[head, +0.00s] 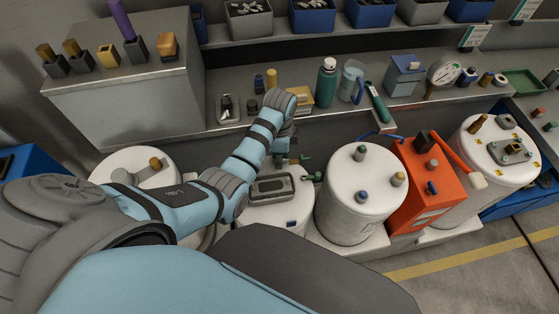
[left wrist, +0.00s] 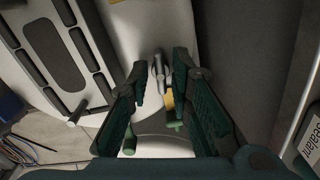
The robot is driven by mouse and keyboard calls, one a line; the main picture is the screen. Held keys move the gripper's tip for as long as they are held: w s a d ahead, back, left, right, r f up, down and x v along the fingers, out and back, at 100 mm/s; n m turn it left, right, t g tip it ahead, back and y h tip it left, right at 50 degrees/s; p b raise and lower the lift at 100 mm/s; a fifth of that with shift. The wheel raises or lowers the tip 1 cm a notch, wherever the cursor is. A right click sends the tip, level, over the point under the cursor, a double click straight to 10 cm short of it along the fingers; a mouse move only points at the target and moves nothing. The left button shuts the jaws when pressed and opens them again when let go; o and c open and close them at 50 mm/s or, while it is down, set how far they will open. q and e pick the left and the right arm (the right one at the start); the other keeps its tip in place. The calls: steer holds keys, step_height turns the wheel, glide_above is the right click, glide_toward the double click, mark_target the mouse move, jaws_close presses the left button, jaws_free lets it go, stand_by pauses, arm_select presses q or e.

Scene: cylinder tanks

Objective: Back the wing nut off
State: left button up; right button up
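My left arm reaches over a white tank (head: 262,217) that carries a grey frame with a dark inset. The frame (left wrist: 52,45) also fills the upper left of the left wrist view. My left gripper (left wrist: 143,142) has dark green fingers that stand apart. A small silver metal post (left wrist: 158,70) shows between and beyond them on the pale tank surface; I cannot tell whether it is the wing nut. A yellow patch (left wrist: 169,99) lies beside the post, partly covered by the right finger. In the head view the arm hides most of this gripper. My right gripper is not in view.
A white tank (head: 349,217) with coloured caps and an orange box (head: 430,190) stand to the right. Another white tank (head: 136,163) is at left, partly behind my arm. A bench behind holds a green bottle (head: 326,85), a mug (head: 350,84) and a gauge (head: 444,71).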

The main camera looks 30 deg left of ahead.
arm_select(q)
steer(key=shift+r, duration=0.1)
steer(key=shift+c, duration=0.6)
jaws_close()
steer(key=shift+s+r+n+p, duration=0.1)
steer(key=shift+r+n+p, duration=0.25)
steer(key=shift+n+p, duration=0.55)
steer(key=shift+f, duration=0.25)
steer(key=shift+w+f, duration=0.15)
steer(key=shift+w, duration=0.05)
jaws_free()
steer(key=shift+o, duration=0.6)
steer(key=shift+s, duration=0.15)
